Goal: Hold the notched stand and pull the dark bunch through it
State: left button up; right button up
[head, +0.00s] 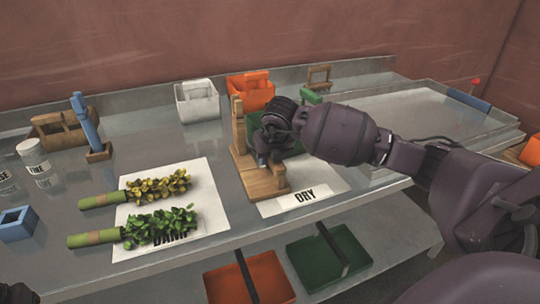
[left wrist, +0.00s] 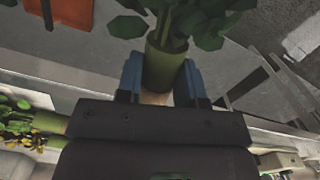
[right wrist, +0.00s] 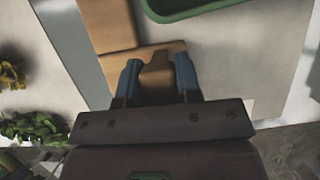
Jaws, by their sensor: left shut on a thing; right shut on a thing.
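The wooden notched stand (head: 238,125) stands upright at the left edge of the DRY mat (head: 325,193). My right gripper (head: 266,158) is shut on a wooden part of it; in the right wrist view a wooden block (right wrist: 156,78) sits between the fingers. The stand's notch is hidden by my right gripper.
A yellow bunch (head: 155,187) and a green bunch (head: 160,226) lie on the DAMP mat (head: 205,177). White (head: 197,105) and orange (head: 250,95) carriers stand behind. A blue-topped upright (head: 88,130) and jars (head: 35,160) are left. Orange (head: 265,280) and green bins (head: 325,262) sit below.

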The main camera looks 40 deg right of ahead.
jog(key=o, duration=1)
